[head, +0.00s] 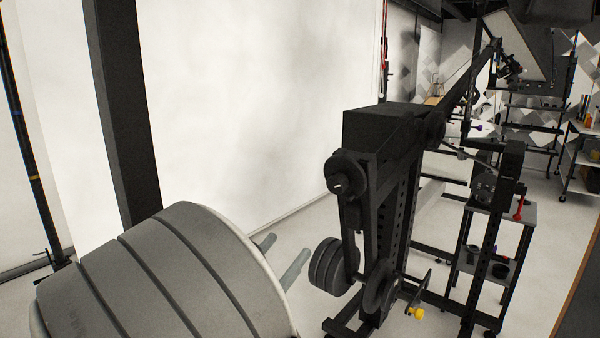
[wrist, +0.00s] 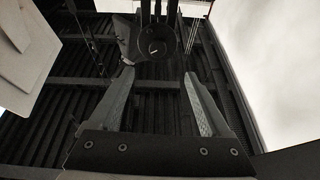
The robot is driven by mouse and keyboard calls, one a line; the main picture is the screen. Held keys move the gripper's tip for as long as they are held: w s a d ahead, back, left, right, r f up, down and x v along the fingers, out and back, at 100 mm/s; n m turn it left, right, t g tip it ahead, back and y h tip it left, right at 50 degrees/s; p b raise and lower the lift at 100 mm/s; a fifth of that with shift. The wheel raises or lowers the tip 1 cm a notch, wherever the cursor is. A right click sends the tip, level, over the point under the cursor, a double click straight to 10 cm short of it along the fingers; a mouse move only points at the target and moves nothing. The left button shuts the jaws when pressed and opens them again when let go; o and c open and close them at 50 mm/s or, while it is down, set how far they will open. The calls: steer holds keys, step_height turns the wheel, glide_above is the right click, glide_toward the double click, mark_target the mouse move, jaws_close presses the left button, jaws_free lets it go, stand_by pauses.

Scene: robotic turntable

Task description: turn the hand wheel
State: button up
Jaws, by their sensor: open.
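A tall black rig (head: 385,140) stands right of centre in the head view. It carries a dark round wheel (head: 380,290) low on its column, and a dark round hub (head: 345,178) higher up. I cannot tell for sure which round part is the hand wheel. A yellow knob (head: 416,313) shows beside the low wheel. My gripper (head: 288,246) is left of the rig, its two grey fingers partly hidden behind my large grey arm link. In the wrist view my gripper (wrist: 157,78) is open, with nothing between its fingers. A dark round part (wrist: 155,46) shows beyond the fingertips.
Dark stacked discs (head: 333,266) hang at the rig's lower left. A black frame with a grey shelf (head: 490,265) stands to its right, with a red handle (head: 519,208). A long boom (head: 465,75) runs back right.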

glide_toward(334, 188)
steer(key=shift+n, duration=0.3)
steer(key=b+x, duration=0.1)
steer(key=x, duration=0.9)
jaws_close()
